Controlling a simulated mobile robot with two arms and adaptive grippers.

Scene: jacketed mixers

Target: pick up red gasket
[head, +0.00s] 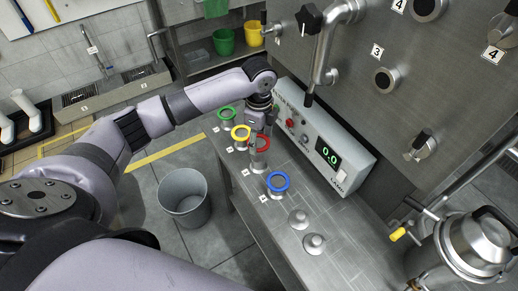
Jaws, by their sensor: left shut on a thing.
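The red gasket (261,143) is a ring at the top of a small metal post on the steel bench (335,245). It sits between the yellow gasket (241,132) and the blue gasket (279,181). The green gasket (226,113) is farther back. My left gripper (258,132) points down from above and is shut on the red gasket. Its fingers partly cover the ring, and I cannot tell whether the ring is clear of its post. My right gripper is out of view.
A grey control box (325,150) reading 0.0 stands close to the right of the gaskets. Two bare posts (314,243) stand nearer on the bench. A grey bin (185,195) is on the floor at left. A metal vessel (470,245) is at lower right.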

